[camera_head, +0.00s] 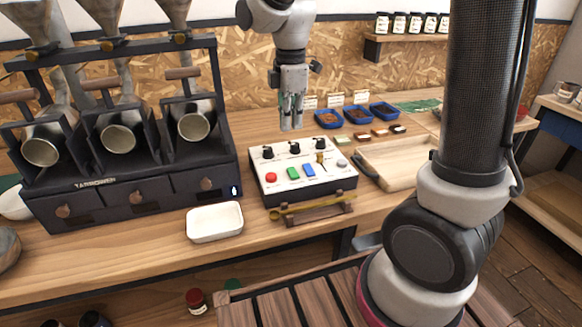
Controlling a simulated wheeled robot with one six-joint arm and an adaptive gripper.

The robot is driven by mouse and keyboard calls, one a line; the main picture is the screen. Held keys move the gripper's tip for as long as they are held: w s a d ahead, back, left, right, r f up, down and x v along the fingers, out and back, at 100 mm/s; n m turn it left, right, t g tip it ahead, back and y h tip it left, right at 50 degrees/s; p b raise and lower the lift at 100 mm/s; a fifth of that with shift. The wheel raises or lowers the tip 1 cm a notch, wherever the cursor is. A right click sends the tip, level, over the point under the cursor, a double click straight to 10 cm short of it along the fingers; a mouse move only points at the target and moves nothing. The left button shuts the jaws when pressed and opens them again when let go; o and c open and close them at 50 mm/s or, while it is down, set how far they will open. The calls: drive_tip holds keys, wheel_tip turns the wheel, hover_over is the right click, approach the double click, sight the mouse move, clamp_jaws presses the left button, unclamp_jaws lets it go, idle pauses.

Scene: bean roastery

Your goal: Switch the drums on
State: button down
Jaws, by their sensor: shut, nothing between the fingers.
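The roaster (150,207) has a dark frame with three metal drums (118,138) in a row, their round mouths facing forward. A small bluish-white light shows at its lower right corner. A white control box (285,187) stands to its right. On its top are three black knobs (294,148), a red button (271,177), a green button (293,173), a blue button (308,170), a brass lever (320,158) and a grey button (342,163). I cannot read its labels. My gripper (291,128) points down, shut and empty, above the back of the box, apparently not touching it.
A white tray (215,235) sits in front of the roaster. A brass scoop (312,206) lies on a wooden rest before the box. A wooden tray (400,178) is at right, with blue bins (357,114) behind. My arm column blocks the right side.

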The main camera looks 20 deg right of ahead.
sight(289, 172)
drive_tip(key=shift+f, duration=0.1)
wheel_tip(289, 172, down, 14)
drive_tip(key=shift+r, duration=0.1)
idle(0.4)
drive_tip(key=shift+s+f, duration=0.1)
drive_tip(key=shift+f, duration=0.2)
idle(0.3)
drive_tip(key=shift+w+r, duration=0.3)
drive_tip(key=shift+w, duration=0.45)
